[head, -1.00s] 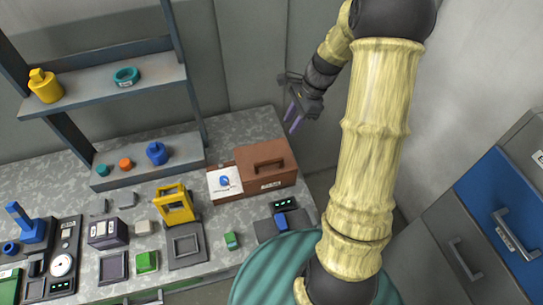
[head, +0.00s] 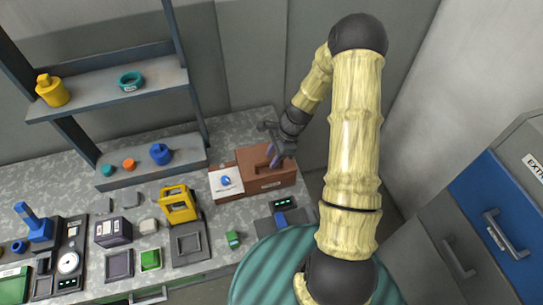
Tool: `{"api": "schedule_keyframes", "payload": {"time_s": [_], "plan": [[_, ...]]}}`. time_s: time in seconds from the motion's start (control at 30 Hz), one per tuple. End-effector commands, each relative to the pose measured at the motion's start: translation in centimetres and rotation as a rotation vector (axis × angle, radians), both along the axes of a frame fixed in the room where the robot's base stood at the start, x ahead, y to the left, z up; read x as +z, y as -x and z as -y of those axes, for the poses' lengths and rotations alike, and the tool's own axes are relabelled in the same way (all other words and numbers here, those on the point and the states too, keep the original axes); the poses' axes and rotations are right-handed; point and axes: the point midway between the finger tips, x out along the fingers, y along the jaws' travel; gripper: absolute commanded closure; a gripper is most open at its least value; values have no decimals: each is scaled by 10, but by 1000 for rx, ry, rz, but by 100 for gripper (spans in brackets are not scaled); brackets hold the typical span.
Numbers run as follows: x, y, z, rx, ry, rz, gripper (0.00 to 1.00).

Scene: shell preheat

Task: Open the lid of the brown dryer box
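The brown dryer box (head: 252,187) sits on the speckled bench near its right end. My gripper (head: 274,159) is over the right part of the lid, at the handle. Its purple fingers point down. Whether they touch or grasp the handle is too small to tell.
A dark device with a green display (head: 283,218) stands in front. A yellow frame (head: 178,204) and a shelf (head: 110,85) are to the left. Blue drawers (head: 510,215) stand at right.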

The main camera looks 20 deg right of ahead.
Motion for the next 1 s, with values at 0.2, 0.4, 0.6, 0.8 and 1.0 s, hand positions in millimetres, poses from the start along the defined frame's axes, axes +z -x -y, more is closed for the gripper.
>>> {"api": "schedule_keyframes", "payload": {"time_s": [0.2, 0.4, 0.6, 0.8, 1.0], "plan": [[-11, 0, -4, -1, 0, 0, 65], [-12, 0, -5, 1, 1, 0, 65], [-12, 0, -6, 3, 0, 0, 97], [-12, 0, -6, 2, 0, 0, 100], [-10, -1, -5, 1, 0, -8, 100]]}}
